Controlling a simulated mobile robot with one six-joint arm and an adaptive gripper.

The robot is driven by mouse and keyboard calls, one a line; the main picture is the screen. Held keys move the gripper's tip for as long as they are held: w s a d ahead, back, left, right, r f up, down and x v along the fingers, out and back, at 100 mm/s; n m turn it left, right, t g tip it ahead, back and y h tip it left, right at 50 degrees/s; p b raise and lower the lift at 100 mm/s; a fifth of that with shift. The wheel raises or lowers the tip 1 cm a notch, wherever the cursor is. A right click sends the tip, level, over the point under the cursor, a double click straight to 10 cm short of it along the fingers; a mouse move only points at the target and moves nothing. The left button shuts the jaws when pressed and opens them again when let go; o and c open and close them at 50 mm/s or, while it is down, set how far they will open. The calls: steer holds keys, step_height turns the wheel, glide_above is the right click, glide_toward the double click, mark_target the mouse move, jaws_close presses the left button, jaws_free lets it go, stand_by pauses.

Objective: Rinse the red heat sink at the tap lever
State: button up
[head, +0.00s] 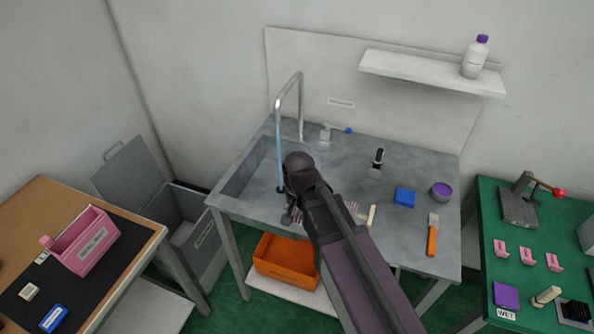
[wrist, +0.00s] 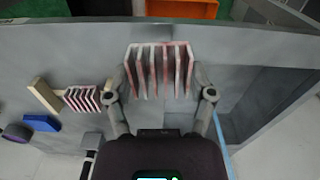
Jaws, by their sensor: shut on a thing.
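My gripper (wrist: 161,75) is shut on the red heat sink (wrist: 161,58), whose upright fins are red with pale whitish patches. In the head view my gripper (head: 291,213) is at the front of the sink counter, near the right side of the basin (head: 238,183), and hides most of the heat sink. The tap (head: 299,105) arches over the basin, and a blue stream of water (head: 278,140) falls from its spout. The stream is left of my gripper. The tap lever (head: 328,131) has a blue knob and points right.
On the counter, a striped finned piece with a cream block (head: 371,215), a blue block (head: 404,198), a purple-topped cup (head: 441,191) and an orange-handled brush (head: 432,238) stand right of my arm. An orange bin (head: 275,262) is below.

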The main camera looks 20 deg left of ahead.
steer(key=w+a+r+m+t+y+p, duration=0.1)
steer(key=w+a+r+t+y+p, duration=0.1)
steer(key=w, duration=0.9)
step_height(320, 180, up, 3)
steer(key=a+t+y, duration=0.1)
steer(key=t, duration=0.1)
steer(key=shift+w+a+f+t, duration=0.15)
steer(key=shift+w+a+t, duration=0.15)
steer(key=shift+w+t, duration=0.1)
steer(key=shift+w+a, duration=0.15)
steer(key=shift+w, duration=0.05)
steer(key=w+a+f+b, duration=0.2)
steer(key=w+a, duration=0.5)
steer(key=w, duration=0.4)
steer(key=shift+a+f, duration=0.3)
steer(key=shift+f, duration=0.1)
steer(key=shift+w, duration=0.1)
steer(key=shift+w+d, duration=0.3)
steer(key=shift+d, duration=0.2)
stand_by(1.1)
steer(key=shift+s+a, duration=0.3)
steer(key=shift+a, duration=0.2)
stand_by(0.7)
steer(key=s+d, duration=0.4)
steer(key=s, duration=0.2)
steer(key=shift+s+d, duration=0.25)
steer(key=shift+s, duration=0.1)
stand_by(0.7)
